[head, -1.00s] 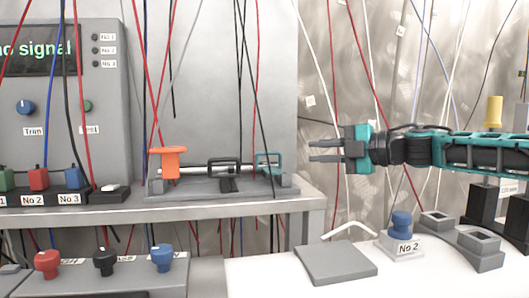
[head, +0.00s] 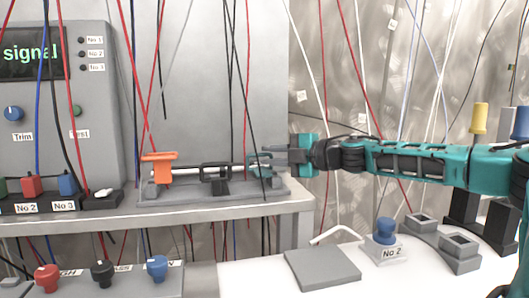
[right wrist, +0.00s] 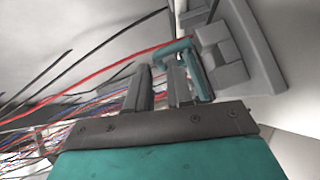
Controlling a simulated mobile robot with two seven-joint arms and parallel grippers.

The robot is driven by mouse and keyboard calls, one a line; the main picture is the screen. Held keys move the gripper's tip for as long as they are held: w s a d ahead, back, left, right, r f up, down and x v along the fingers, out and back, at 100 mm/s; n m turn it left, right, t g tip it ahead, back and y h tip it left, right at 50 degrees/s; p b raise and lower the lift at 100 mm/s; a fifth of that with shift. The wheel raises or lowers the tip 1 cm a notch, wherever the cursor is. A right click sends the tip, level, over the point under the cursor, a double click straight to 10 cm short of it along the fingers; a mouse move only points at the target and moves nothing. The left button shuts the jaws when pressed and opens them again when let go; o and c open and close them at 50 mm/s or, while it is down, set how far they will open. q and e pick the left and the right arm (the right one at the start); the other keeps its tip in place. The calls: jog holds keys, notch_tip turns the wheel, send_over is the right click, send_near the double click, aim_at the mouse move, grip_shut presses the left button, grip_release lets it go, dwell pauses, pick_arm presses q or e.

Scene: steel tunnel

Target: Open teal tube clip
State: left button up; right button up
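The teal tube clip (head: 257,160) is at the right end of a grey holder (head: 215,192) on the shelf. My right gripper (head: 268,160) comes in from the right with its fingertips at the clip, partly overlapping it in the head view. In the right wrist view my right gripper (right wrist: 160,82) has its fingers apart. The teal clip (right wrist: 187,48) shows close by the right-hand finger and partly behind it. I cannot tell whether they touch. A light tube (head: 190,170) runs along the holder. My left gripper is out of view.
A black clip (head: 216,170) and an orange clip (head: 159,165) are farther left on the holder. Red and black cables hang close in front of it. The shelf (head: 240,212) ends just right of the holder. A white table with a grey plate (head: 322,267) is below.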

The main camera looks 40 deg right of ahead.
jog(key=shift+b+x, duration=0.5)
jog(key=shift+x, duration=0.7)
jog(key=shift+c, duration=0.5)
grip_shut()
